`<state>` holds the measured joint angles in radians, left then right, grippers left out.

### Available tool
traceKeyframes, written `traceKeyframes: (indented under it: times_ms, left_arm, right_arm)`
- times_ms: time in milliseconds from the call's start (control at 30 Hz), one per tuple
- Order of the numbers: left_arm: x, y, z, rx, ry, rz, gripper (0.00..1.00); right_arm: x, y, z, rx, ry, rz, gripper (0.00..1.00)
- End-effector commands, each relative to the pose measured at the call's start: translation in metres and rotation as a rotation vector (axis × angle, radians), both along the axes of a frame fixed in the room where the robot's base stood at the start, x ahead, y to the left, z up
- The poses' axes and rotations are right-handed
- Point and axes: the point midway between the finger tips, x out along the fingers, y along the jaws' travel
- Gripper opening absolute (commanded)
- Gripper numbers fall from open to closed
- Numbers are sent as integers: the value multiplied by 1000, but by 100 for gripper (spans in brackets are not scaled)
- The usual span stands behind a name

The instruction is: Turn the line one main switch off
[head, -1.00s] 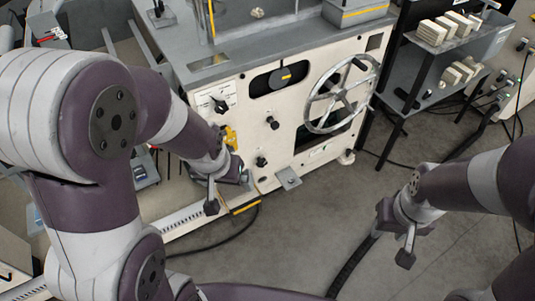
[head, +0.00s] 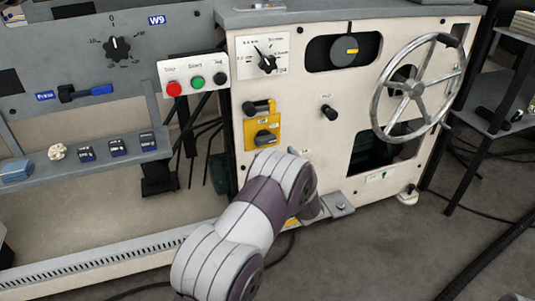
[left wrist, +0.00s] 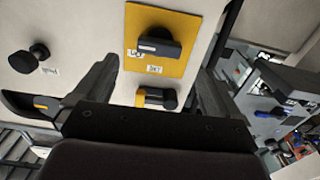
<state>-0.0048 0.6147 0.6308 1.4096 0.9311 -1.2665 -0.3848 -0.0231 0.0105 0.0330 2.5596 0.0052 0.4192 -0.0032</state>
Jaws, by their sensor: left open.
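The rotary switch, a black knob (head: 265,137) on a yellow plate (head: 274,125), sits on the left part of the cream machine front. Its handle lies roughly level. In the left wrist view, which is upside down, the yellow plate (left wrist: 191,28) and knob (left wrist: 158,43) show beyond my fingers, with small white labels too blurred to read surely. My left gripper (left wrist: 155,84) is open and empty, its fingers apart and short of the knob. In the head view my left wrist is just below the switch and hides the fingers. My right gripper is out of view.
A black and yellow handle (head: 258,106) sits just above the switch. A black knob (head: 329,112) and a large handwheel (head: 418,88) are to the right. A button box (head: 193,83) with red, green and black buttons is to the left. A small metal plate (head: 338,204) juts out low down.

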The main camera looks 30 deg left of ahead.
Motion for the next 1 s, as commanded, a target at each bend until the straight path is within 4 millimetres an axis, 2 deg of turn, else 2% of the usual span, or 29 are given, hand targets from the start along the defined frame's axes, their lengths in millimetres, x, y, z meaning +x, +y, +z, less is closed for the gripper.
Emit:
traceKeyframes:
  times_ms: [33,100,300,667,833,867,1000]
  left_arm:
    - [8,11,-7,-1,-4,4,98]
    - [19,24,-7,-1,-3,3,98]
    - [43,50,-4,-2,-1,0,98]
    - [49,57,0,-2,1,-3,98]
    - [49,57,0,-2,1,-3,46]
    - [49,57,0,-2,1,-3,42]
    - [49,57,0,-3,0,-3,42]
  right_arm:
    - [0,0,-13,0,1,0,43]
    - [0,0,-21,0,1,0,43]
    - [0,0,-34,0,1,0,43]
    - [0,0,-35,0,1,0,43]
    - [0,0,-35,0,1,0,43]
    - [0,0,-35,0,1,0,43]
    - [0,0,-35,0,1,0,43]
